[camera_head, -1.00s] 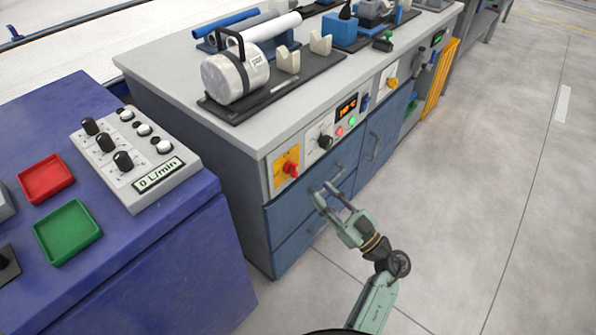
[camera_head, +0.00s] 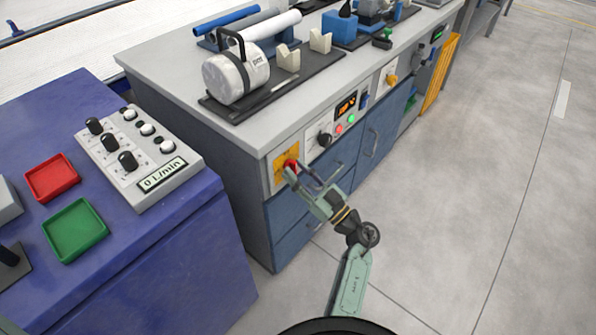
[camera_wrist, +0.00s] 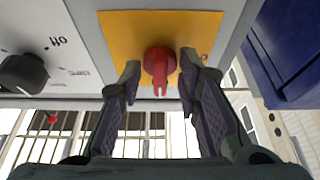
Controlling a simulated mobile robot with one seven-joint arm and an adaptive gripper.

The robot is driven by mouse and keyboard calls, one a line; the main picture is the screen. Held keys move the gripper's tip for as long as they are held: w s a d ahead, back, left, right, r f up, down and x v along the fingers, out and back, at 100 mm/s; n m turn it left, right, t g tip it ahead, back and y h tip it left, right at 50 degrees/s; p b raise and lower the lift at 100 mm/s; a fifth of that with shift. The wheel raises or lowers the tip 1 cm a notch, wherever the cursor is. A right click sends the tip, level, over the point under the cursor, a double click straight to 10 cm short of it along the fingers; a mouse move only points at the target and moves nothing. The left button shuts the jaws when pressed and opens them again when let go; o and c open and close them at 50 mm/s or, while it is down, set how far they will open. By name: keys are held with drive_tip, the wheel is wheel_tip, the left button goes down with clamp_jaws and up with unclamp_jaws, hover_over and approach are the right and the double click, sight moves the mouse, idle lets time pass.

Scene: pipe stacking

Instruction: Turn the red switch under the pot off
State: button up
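The red switch (camera_wrist: 159,66) sits on a yellow plate (camera_wrist: 205,30) on the front panel of the grey workbench. In the head view the switch (camera_head: 291,163) is at the bench's near corner, partly hidden by my gripper. The pot (camera_head: 235,75), a white cylinder with a black handle, lies on a dark board above it. My gripper (camera_head: 299,171) is at the switch. In the wrist view my gripper (camera_wrist: 160,76) is open, with one finger on each side of the red knob. Small gaps seem to show; contact is not clear.
A black knob (camera_wrist: 22,74) marked "off" is beside the yellow plate; a lit display (camera_head: 346,104) is on the same panel. A blue cabinet (camera_head: 150,265) with a control box (camera_head: 140,160) and red and green trays stands at left. Open floor lies to the right.

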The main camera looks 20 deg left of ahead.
clamp_jaws()
idle(0.3)
drive_tip(key=shift+n+g, duration=0.3)
drive_tip(key=shift+n, duration=0.3)
drive_tip(key=n+g+b, duration=0.1)
drive_tip(key=n, duration=0.1)
drive_tip(key=shift+w+f+n+g+y+b, duration=0.1)
drive_tip(key=shift+n+g+y+b, duration=0.2)
drive_tip(key=shift+n+y+b, duration=0.1)
drive_tip(key=n+g+b, duration=0.1)
drive_tip(key=n, duration=0.2)
drive_tip(key=n+g+b, duration=0.2)
drive_tip(key=n, duration=0.1)
drive_tip(key=shift+w+d, duration=0.1)
drive_tip(key=shift+w, duration=0.05)
drive_tip(key=shift+w+r+n+g+h+b, duration=0.15)
drive_tip(key=shift+n+g+h+b, duration=0.45)
drive_tip(key=shift+n+b, duration=1.05)
drive_tip(key=shift+s+r+n+g+h+b, duration=0.15)
drive_tip(key=shift+n+g+h+b, duration=0.5)
drive_tip(key=shift+n, duration=1.85)
drive_tip(key=shift+w+r+n+g+h+b, duration=0.15)
drive_tip(key=shift+n+g+h+b, duration=0.4)
drive_tip(key=shift+n+b, duration=1.15)
drive_tip(key=shift+n+p, duration=0.35)
drive_tip(key=shift+n, duration=0.2)
